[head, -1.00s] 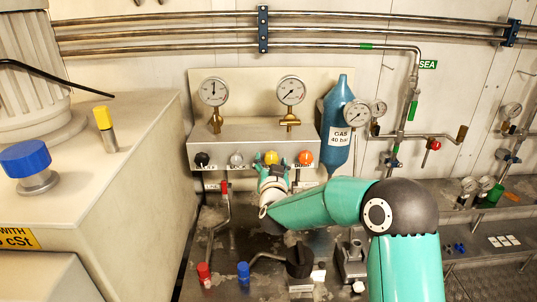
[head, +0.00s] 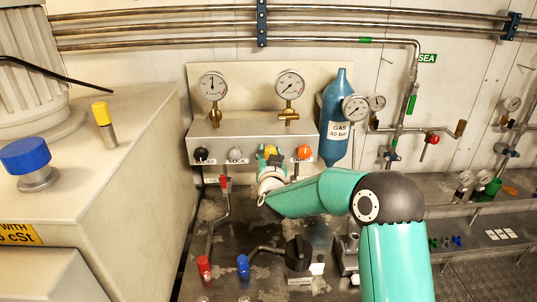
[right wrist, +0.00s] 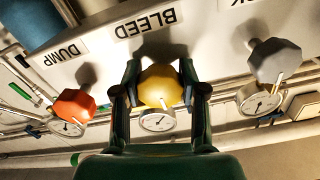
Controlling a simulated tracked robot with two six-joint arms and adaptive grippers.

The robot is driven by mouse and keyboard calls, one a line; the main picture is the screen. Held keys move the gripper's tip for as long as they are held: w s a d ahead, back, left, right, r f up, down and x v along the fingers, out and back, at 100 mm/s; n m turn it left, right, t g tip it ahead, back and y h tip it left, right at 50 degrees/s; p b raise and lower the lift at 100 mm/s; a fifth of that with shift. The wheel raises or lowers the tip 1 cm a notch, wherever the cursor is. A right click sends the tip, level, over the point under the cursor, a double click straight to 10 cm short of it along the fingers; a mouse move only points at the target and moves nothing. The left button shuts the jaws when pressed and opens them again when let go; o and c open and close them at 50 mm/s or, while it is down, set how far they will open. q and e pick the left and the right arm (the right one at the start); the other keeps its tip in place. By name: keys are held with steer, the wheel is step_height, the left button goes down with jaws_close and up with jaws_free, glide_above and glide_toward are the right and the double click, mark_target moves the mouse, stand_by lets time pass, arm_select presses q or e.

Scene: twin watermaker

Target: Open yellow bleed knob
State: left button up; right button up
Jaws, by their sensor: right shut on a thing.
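The yellow bleed knob (head: 271,150) is on the front of the grey panel (head: 254,129), between the grey knob (head: 235,153) and the orange knob (head: 304,152). My right gripper (head: 270,161) is at the yellow knob and hides its lower part. In the right wrist view, the yellow knob (right wrist: 160,88) sits between the two fingers of my right gripper (right wrist: 160,76), below the upside-down BLEED label (right wrist: 145,22). The fingers are shut on the knob from both sides. My left gripper is not in view.
The orange DUMP knob (right wrist: 74,105) and the grey knob (right wrist: 276,60) flank the gripper closely. A black knob (head: 201,154) is at the panel's left end. A blue gas bottle (head: 333,150) stands right of the panel. Red and blue capped valves (head: 243,266) stand below.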

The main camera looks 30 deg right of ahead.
steer(key=shift+n, duration=0.4)
steer(key=n+b, duration=0.1)
steer(key=n, duration=0.2)
steer(key=shift+r, duration=0.15)
steer(key=n, duration=0.3)
steer(key=shift+r+n, duration=0.1)
steer(key=shift+n, duration=0.3)
steer(key=n+p, duration=0.1)
steer(key=n, duration=0.4)
steer(key=shift+r, duration=0.1)
steer(key=n+p, duration=0.1)
steer(key=n, duration=0.4)
steer(key=shift+n, duration=0.3)
